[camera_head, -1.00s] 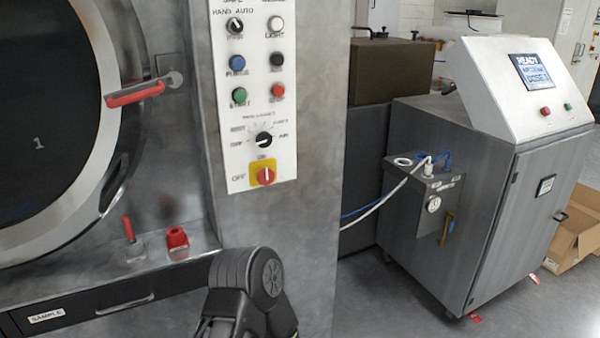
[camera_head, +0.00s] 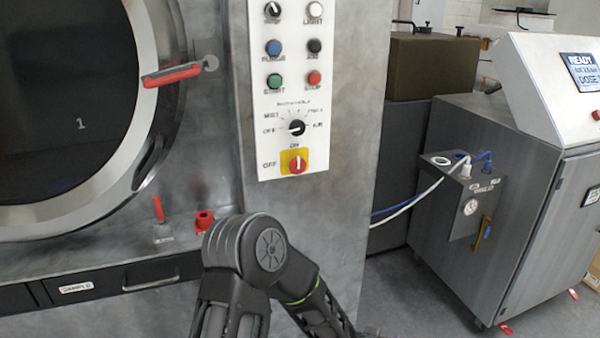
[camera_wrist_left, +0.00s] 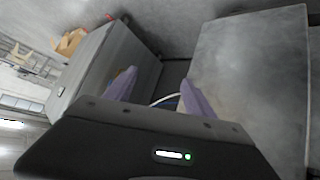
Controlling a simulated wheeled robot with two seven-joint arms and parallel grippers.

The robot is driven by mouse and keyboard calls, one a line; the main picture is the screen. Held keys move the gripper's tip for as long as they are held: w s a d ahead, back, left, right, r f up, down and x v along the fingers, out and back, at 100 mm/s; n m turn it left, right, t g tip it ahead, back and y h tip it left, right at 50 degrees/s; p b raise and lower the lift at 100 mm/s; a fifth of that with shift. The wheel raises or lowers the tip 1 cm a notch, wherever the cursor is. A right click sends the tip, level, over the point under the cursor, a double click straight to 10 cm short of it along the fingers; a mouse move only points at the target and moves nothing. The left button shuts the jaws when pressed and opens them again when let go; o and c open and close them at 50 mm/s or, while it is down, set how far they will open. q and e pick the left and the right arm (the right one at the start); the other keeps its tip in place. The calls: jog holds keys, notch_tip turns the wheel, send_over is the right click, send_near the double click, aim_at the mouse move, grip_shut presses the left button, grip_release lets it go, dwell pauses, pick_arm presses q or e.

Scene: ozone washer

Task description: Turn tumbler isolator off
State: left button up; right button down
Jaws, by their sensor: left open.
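The isolator (camera_head: 297,162) is a red rotary knob on a yellow plate, low on the white control panel in the head view. ON is printed above it and OFF to its left. The white mark on the knob appears to point up towards ON. My left gripper (camera_wrist_left: 155,92) shows in the left wrist view as two purple fingers, apart with nothing between them. The isolator is not discernible in that view, and nothing touches the knob in the head view. One of my arms bends at the bottom of the head view, below the panel; its gripper is out of frame.
The control panel (camera_head: 283,92) has several other knobs and buttons above the isolator. A round door with a red handle (camera_head: 172,75) is to the left. Small red-topped fittings stand on the ledge. A grey cabinet (camera_head: 530,210) with hoses stands right, across open floor.

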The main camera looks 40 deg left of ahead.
pick_arm(q)
jog(key=w+a+r+n+t+y, duration=0.1)
jog(key=w+a+r+t+y, duration=0.15)
jog(key=w+a+r, duration=0.55)
jog(key=n+g+y+b, duration=0.2)
jog(key=n+y, duration=0.5)
jog(key=y, duration=0.5)
send_near(298, 165)
jog(key=a, duration=0.1)
jog(key=shift+w+r, duration=0.2)
jog(key=shift+w, duration=0.15)
jog(key=x, duration=0.7)
jog(key=shift+w+a+f+p, duration=0.2)
jog(key=shift+w+a+p, duration=0.05)
jog(key=shift+a+p, duration=0.05)
jog(key=shift+c, duration=0.5)
jog(key=c, duration=1.2)
